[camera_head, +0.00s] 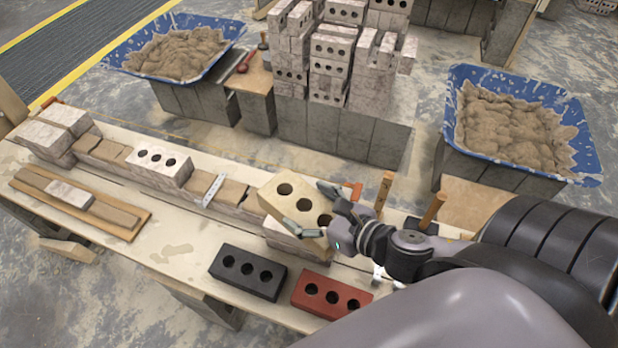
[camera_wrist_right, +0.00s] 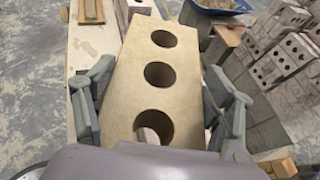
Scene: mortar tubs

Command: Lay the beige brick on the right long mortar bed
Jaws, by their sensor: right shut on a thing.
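The beige brick (camera_head: 295,197) has three round holes and is tilted in my right gripper (camera_head: 309,206). One finger lies on each long side of it, and the right wrist view shows the brick (camera_wrist_right: 132,78) filling the space between the fingers. It is above the right end of the brick row, hiding part of it. On the row, a long brown mortar bed (camera_head: 232,191) lies just left of the held brick, with a light metal strip (camera_head: 213,190) across it. Another mortar bed (camera_head: 103,149) lies farther left, beyond a white three-hole brick (camera_head: 159,166). My left gripper is not in view.
A black brick (camera_head: 247,272) and a red brick (camera_head: 330,296) lie at the table's front. A wooden board (camera_head: 130,232) with strips lies front left. Blue mortar tubs (camera_head: 238,28) (camera_head: 452,85) and stacked bricks (camera_head: 330,50) stand behind. Wooden handles (camera_head: 433,210) rise near my right arm.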

